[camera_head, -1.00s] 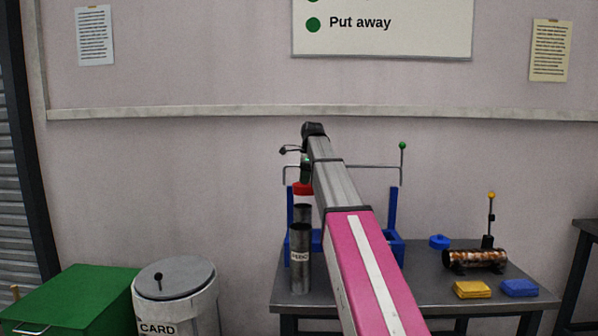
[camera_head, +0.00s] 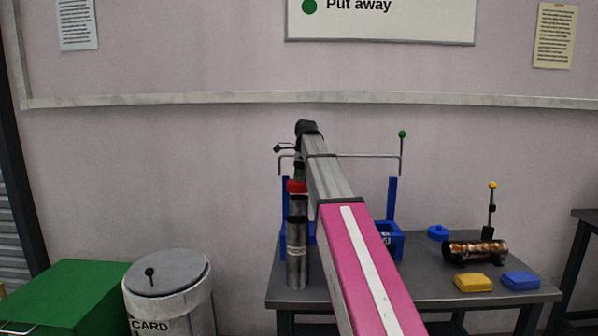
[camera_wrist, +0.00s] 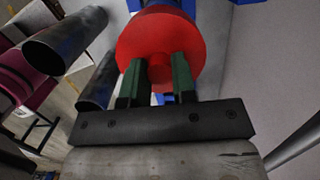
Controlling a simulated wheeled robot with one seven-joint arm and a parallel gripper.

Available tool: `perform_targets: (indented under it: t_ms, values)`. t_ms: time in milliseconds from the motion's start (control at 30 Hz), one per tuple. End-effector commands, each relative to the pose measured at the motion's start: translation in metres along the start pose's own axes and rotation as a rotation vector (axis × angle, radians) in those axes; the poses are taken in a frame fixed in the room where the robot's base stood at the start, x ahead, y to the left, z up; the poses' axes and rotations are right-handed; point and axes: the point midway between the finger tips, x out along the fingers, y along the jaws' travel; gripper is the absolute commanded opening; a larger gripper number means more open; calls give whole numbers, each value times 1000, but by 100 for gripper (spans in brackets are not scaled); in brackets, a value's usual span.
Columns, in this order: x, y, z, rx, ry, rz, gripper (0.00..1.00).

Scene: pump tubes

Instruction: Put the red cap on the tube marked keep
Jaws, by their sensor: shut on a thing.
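The red cap (camera_wrist: 160,42) is held by its small knob between the green fingertips of my gripper (camera_wrist: 157,74) in the wrist view. In the head view the cap (camera_head: 297,187) sits under my gripper (camera_head: 299,174), just above or at the top of the rear dark tube (camera_head: 298,208); I cannot tell whether they touch. A front metal tube (camera_head: 297,262) stands upright on the table, with a label too small to read. Two open dark tube ends (camera_wrist: 52,52) show beside the cap at the left in the wrist view.
A blue stand (camera_head: 393,200) with a metal crossbar stands behind my arm on the grey table (camera_head: 390,285). A card bin (camera_head: 168,300) stands left.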

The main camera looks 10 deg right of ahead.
Motion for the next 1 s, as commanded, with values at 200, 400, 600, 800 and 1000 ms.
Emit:
perform_targets:
  t_ms: [200,400,600,800,1000]
  values:
    - [15,1,-2,0,0,1,3]
    - [29,1,-4,0,0,1,3]
    - [42,1,-6,0,0,1,3]
    - [51,0,-8,0,0,0,3]
    - [55,0,-8,0,0,0,3]
